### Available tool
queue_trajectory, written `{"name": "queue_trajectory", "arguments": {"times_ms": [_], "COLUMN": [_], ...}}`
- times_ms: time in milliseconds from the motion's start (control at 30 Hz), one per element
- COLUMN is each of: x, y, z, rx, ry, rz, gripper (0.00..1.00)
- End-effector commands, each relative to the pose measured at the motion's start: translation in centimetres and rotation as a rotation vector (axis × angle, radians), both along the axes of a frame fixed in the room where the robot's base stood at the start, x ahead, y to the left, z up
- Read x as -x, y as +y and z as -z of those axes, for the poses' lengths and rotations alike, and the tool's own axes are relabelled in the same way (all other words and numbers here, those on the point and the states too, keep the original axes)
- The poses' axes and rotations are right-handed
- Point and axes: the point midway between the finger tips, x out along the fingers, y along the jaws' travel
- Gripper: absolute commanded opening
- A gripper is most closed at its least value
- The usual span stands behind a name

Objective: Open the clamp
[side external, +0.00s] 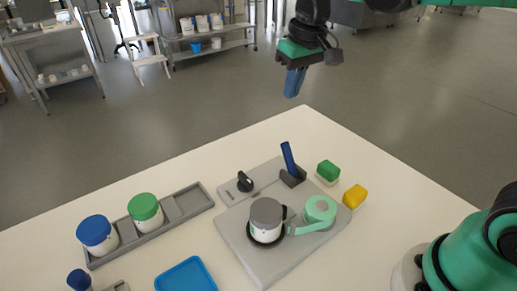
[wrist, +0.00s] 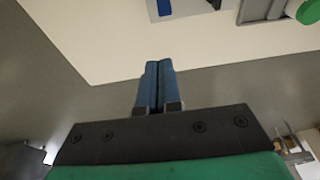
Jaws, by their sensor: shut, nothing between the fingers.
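A grey base plate (side external: 280,267) on the white table carries a grey-lidded white pot (side external: 266,222) in a black ring, a mint-green clamp-like part (side external: 319,210) with an arm reaching towards the pot, and an upright, slightly tilted blue lever (side external: 289,159) in a dark bracket. I cannot tell for sure which of these is the clamp. My gripper (side external: 294,83) hangs in the air above and beyond the table's far edge, well apart from the plate. Its blue fingers (wrist: 154,86) are together and empty in the wrist view.
A black knob (side external: 245,182) sits on the plate. A green-topped block (side external: 328,172) and a yellow block (side external: 355,196) are right of it. A grey tray (side external: 184,205) holds a blue-lidded jar (side external: 97,235) and a green-lidded jar (side external: 145,211). A blue tray (side external: 186,276) lies in front.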

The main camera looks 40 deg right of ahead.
Motion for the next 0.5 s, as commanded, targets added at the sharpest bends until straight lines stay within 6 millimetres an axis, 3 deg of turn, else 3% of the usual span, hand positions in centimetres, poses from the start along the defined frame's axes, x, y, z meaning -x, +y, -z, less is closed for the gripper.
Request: {"name": "queue_trajectory", "arguments": {"times_ms": [233,500], "x": [-4.1,-6.3], "y": [0.7,1.3], "z": [0.8,2.7], "rx": [0.002,0.009], "ry": [0.185,0.34], "rz": [-0.003,-0.003], "gripper": [0.0,0.0]}}
